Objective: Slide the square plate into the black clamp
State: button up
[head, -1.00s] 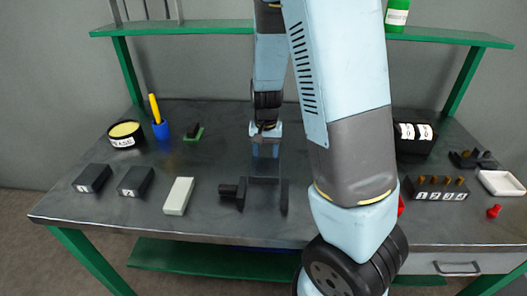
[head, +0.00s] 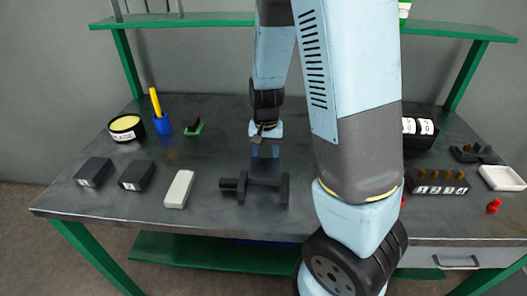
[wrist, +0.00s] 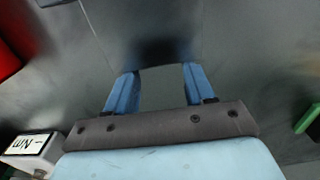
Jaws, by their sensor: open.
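The black clamp (head: 235,184) lies on the table's front middle, with a bar running right to an upright black end piece. My gripper (head: 265,153) points down just behind the clamp, apart from it in the picture. In the wrist view its two blue fingers (wrist: 155,88) are spread, with nothing clearly gripped. A grey square plate (wrist: 145,22) seems to lie beyond and between the fingertips, its edges faint against the grey table. In the head view a grey patch between gripper and clamp may be this plate; its height and contact with the fingers cannot be told.
A pale block (head: 179,189) and two dark labelled blocks (head: 93,172) (head: 136,175) sit left of the clamp. A blue cup (head: 162,125), a round tub (head: 126,128) and a small green-based piece (head: 194,127) stand behind. My arm hides part of the right side.

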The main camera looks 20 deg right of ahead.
aim_at(264, 169)
jog(key=shift+s+a, duration=0.4)
jog(key=shift+s, duration=0.55)
jog(key=shift+s+a, duration=0.4)
jog(key=shift+s, duration=0.6)
jog(key=shift+s+a, duration=0.4)
jog(key=shift+s, duration=0.55)
jog(key=shift+s, duration=0.15)
jog(key=shift+w+d+r, duration=0.1)
jog(key=shift+w+r, duration=0.1)
jog(key=shift+r, duration=0.85)
jog(key=shift+w+r, duration=0.15)
jog(key=shift+r, duration=0.9)
jog(key=shift+w+d+r, duration=0.1)
jog(key=shift+w+r, duration=0.1)
jog(key=shift+r, duration=1.2)
